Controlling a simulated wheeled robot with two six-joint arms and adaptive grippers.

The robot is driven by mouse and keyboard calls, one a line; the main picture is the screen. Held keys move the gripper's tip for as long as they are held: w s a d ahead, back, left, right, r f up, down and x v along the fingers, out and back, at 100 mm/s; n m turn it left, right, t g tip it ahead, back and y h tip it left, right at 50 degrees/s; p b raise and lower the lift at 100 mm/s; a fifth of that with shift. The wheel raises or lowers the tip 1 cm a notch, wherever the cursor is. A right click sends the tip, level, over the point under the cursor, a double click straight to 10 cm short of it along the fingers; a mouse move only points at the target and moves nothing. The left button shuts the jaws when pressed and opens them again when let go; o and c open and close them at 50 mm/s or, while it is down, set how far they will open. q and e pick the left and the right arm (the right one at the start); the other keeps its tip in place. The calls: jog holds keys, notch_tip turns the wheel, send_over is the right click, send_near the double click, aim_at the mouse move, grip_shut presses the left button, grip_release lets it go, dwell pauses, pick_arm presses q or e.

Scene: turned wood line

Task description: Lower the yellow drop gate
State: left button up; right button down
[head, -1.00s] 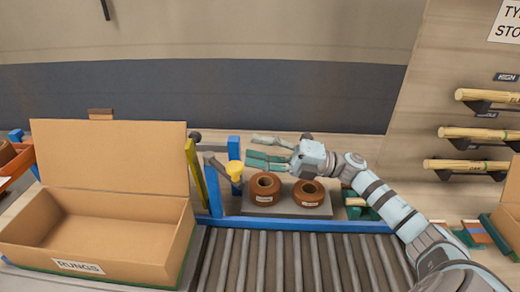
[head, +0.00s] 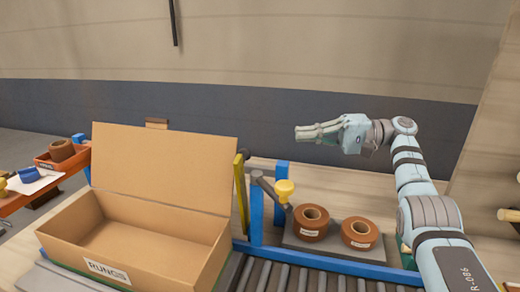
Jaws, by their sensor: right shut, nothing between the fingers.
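The yellow drop gate (head: 241,194) is a narrow yellow bar standing nearly upright beside a blue post, just right of the cardboard box. My right gripper (head: 301,132) is in the air above and behind the knob, fingers together and pointing left. It is empty and touches neither the knob nor the gate. The foot of the gate is partly hidden by the box. My left gripper is not in view.
An open cardboard box (head: 108,268) labelled RUNGS stands left of the gate. Two brown rolls (head: 311,222) sit on a grey plate behind the roller conveyor (head: 296,278). An orange tray (head: 62,165) is at far left. The air around my right gripper is clear.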

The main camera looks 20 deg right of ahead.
aim_at(238, 169)
jog(key=a+f+n, duration=0.1)
jog(key=a, duration=1)
jog(key=shift+w+a, duration=0.3)
jog(key=shift+w, duration=0.05)
jog(key=shift+s, duration=0.1)
jog(key=s+a+n+b, duration=0.1)
jog(key=s+b, duration=0.1)
jog(key=s+a+n+b, duration=0.1)
jog(key=s+a+b, duration=0.3)
jog(key=s, duration=0.1)
jog(key=shift+a+n+h, duration=0.2)
jog(key=shift+n+h, duration=0.2)
jog(key=shift+s+a+f+b, duration=0.15)
jog(key=shift+s+a+b, duration=0.15)
jog(key=shift+s+a, duration=0.3)
